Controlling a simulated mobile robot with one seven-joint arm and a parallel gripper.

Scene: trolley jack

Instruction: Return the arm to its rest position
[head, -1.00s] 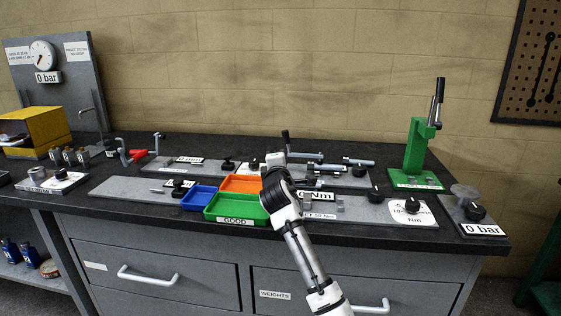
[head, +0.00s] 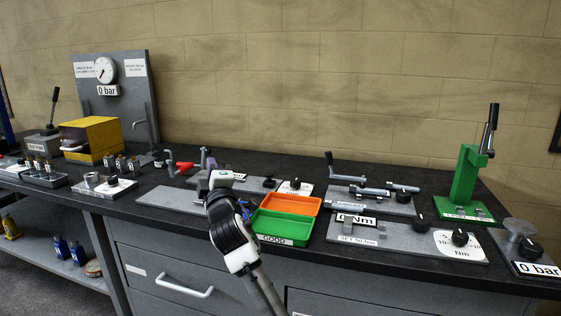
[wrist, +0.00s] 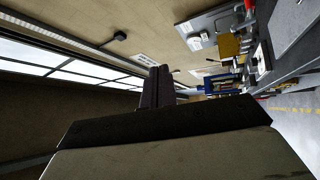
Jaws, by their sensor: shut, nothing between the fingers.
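My arm (head: 232,235) rises from the bottom of the head view and bends over the front of the bench. Its end is left of the green GOOD tray (head: 285,228) and in front of a grey plate (head: 165,200). In the wrist view my gripper (wrist: 160,73) shows as dark fingers close together, shut and empty. It points out over open space, with the bench seen sideways at the right. The fingertips are hard to make out in the head view.
An orange tray (head: 292,204) sits behind the green one. A green press (head: 467,185) stands at the right, a yellow box (head: 92,138) and gauge board (head: 125,100) at the left. Clamps and fixtures fill the bench between. The drawers (head: 165,255) below are shut.

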